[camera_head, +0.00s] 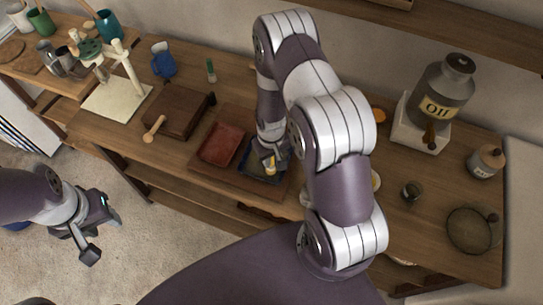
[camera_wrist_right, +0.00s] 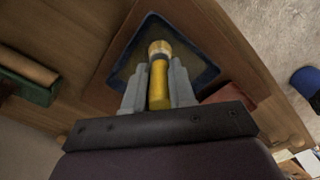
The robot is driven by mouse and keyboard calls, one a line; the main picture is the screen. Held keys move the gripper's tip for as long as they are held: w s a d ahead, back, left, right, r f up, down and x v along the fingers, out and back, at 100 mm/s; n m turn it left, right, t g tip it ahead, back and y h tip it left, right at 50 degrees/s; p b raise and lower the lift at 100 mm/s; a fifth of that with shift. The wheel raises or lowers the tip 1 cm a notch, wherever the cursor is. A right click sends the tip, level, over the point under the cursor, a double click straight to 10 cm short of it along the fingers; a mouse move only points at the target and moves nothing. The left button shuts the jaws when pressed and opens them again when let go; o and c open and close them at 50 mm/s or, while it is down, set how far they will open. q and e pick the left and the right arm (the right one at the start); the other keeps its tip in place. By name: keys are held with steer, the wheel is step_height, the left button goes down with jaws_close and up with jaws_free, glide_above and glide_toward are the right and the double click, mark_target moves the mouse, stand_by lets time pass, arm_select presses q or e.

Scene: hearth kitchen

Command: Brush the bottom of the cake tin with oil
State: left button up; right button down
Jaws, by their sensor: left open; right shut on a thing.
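The cake tin (camera_head: 254,176) is a dark, shallow, blue-rimmed tin on a wooden board at the middle of the counter. It also shows in the right wrist view (camera_wrist_right: 194,52), where the inside looks dark. My right gripper (camera_head: 266,157) is shut on a brush with a yellow handle (camera_wrist_right: 159,85), its head pointing into the tin. Whether the bristles touch the bottom cannot be told. The arm partly hides the tin in the head view. My left gripper (camera_head: 96,238) is open and empty over the floor, left of the counter. A grey oil can (camera_head: 441,105) stands at the right.
A brown wooden box (camera_head: 178,110) and a mallet-like handle (camera_head: 154,128) lie further left. A blue jug (camera_head: 163,60) is behind.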

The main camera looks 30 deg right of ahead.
steer(key=shift+s+d+r, duration=0.1)
steer(key=shift+s+r, duration=0.05)
steer(key=shift+s, duration=0.05)
steer(key=shift+w+f, duration=0.15)
steer(key=shift+f, duration=0.05)
steer(key=shift+f+b, duration=0.8)
steer(key=shift+f, duration=0.05)
stand_by(0.3)
